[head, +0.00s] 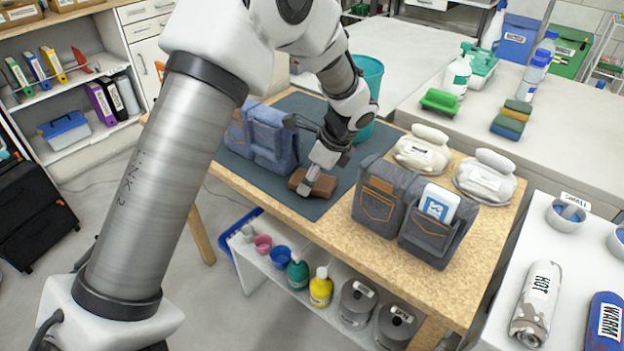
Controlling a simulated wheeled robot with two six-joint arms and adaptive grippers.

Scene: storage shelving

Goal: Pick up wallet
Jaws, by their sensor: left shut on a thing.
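A brown wallet (322,185) is at the front part of the dark mat (290,204) on the wooden table. My left gripper (311,185) reaches down from above and is shut on the wallet. One finger crosses the wallet's near face and hides part of it. I cannot tell whether the wallet touches the mat or is slightly raised. My right gripper is not in view.
A blue denim organizer (272,140) stands left of the wallet. A grey denim organizer (384,200) with a white packet stands to its right. A teal bucket (368,72) is behind. The mat's front strip is clear.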

